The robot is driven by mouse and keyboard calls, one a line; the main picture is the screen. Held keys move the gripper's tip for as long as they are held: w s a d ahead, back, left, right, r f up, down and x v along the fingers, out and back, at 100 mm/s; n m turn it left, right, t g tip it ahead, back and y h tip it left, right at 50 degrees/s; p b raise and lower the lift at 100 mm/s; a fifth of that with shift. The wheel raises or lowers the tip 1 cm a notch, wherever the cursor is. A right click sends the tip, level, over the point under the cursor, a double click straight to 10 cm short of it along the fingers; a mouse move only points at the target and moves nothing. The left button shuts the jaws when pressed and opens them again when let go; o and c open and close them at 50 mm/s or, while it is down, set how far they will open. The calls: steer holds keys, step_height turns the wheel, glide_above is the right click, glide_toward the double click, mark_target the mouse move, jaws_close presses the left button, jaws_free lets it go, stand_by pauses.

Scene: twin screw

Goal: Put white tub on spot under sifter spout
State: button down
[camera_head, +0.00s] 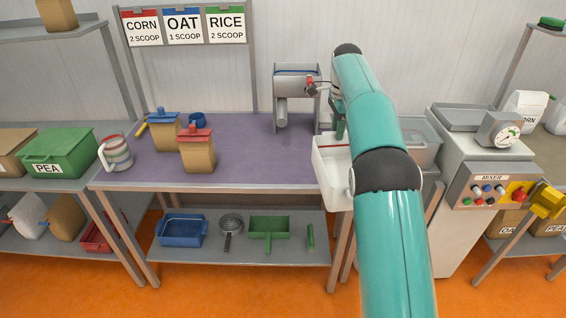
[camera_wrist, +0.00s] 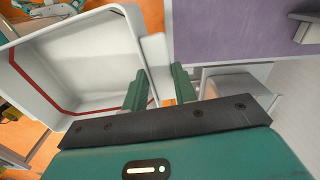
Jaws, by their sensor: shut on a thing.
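The white tub (camera_head: 331,172) is at the right end of the purple-topped table, partly hidden by my arm. In the wrist view the tub (camera_wrist: 90,55) is empty, with a red line around its inside. My gripper (camera_wrist: 158,74) is shut on a white tab at the tub's rim, one green finger on each side. The head view mostly hides the gripper behind my arm. The sifter (camera_head: 297,84) is a grey metal drum at the table's back, left of my arm. Its spout (camera_head: 281,112) points down at the tabletop. I cannot make out a marked spot under it.
The purple tabletop (camera_head: 250,150) is clear between the sifter and the red-lidded box (camera_head: 197,150). A blue-lidded box (camera_head: 164,130), a blue cup (camera_head: 197,120) and a striped jug (camera_head: 116,152) stand left.

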mark_target(337, 167)
steer(key=s+f+n, duration=0.2)
steer(key=f, duration=0.2)
steer(key=s+f+n, duration=0.2)
steer(key=f+n, duration=0.1)
steer(key=f, duration=0.1)
steer(key=s+f+n, duration=0.2)
steer(key=f+n, duration=0.1)
steer(key=f, duration=0.1)
steer(key=shift+f, duration=0.2)
steer(key=s+f+n, duration=0.6)
steer(key=f+n, duration=0.2)
steer(key=f, duration=0.4)
steer(key=shift+n, duration=0.3)
steer(key=shift+a, duration=0.1)
